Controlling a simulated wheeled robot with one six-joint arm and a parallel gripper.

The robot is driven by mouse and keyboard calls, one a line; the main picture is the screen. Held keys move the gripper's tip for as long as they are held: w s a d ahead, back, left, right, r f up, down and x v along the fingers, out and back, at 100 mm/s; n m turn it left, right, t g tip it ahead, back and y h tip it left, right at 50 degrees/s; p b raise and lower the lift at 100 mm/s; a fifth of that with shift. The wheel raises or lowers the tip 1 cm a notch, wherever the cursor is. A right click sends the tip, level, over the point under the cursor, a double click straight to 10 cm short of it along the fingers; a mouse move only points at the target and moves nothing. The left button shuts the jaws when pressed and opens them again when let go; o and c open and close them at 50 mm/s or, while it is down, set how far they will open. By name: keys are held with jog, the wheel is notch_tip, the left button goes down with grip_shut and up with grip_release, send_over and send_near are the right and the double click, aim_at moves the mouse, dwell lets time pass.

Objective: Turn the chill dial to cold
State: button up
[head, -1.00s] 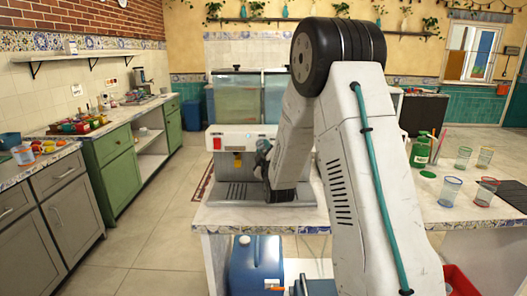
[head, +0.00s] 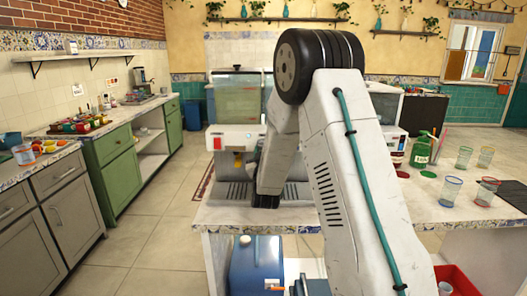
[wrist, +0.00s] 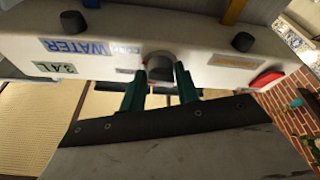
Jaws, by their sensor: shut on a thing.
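The drinks machine (head: 226,130) is white with clear tanks on top and stands on the counter. In the wrist view, a round dark grey dial (wrist: 159,64) sits on the machine's white front, near small labels too blurred to read. I take it for the chill dial; its setting cannot be read. My gripper (wrist: 160,76) has dark green fingers on either side of the dial, shut on it. In the head view my arm hides the dial and fingers.
A red switch (head: 217,143) and a yellow tap (head: 238,160) are on the machine's front. Glasses (head: 450,190) and a green bottle (head: 421,153) stand on the counter at right. A blue container (head: 256,265) stands below. The floor at left is clear.

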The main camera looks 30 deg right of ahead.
jog(key=m, duration=0.2)
jog(key=m+g+h, duration=0.1)
jog(key=m, duration=0.1)
jog(key=m+h, duration=0.1)
jog(key=m, duration=0.1)
jog(key=shift+w+a+g, duration=0.15)
jog(key=shift+a+g, duration=0.1)
jog(key=shift+g, duration=0.05)
jog(key=shift+m, duration=0.3)
jog(key=o, duration=0.9)
jog(key=shift+a, duration=0.1)
jog(key=v, duration=0.7)
jog(key=shift+s+a+f, duration=0.2)
jog(key=shift+s, duration=0.05)
